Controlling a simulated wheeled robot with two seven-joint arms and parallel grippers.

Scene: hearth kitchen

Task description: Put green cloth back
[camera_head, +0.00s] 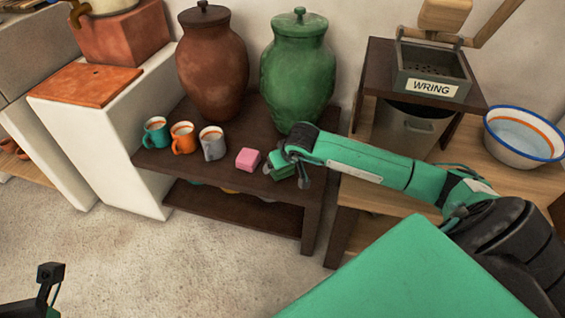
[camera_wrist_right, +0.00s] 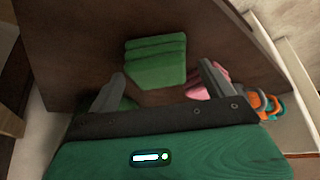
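The green cloth (camera_wrist_right: 155,62), folded in layers, lies on the dark low table (camera_head: 262,210), near its right front corner. In the head view the cloth (camera_head: 283,173) is partly covered by my right gripper (camera_head: 287,160). In the right wrist view my right gripper (camera_wrist_right: 163,73) is open, with its fingertips on either side of the cloth and a visible gap on the right. A small green patch by the left finger cannot be made out. My left gripper's fingers are not in view; only a dark part of my left arm shows at bottom left.
A pink cloth (camera_head: 248,159) lies just left of the green one. Grey (camera_head: 213,143), orange (camera_head: 183,138) and teal (camera_head: 155,133) mugs stand further left. A brown jar (camera_head: 212,65) and a green jar (camera_head: 298,75) stand behind. A WRING box (camera_head: 430,70) and basin (camera_head: 523,137) are right.

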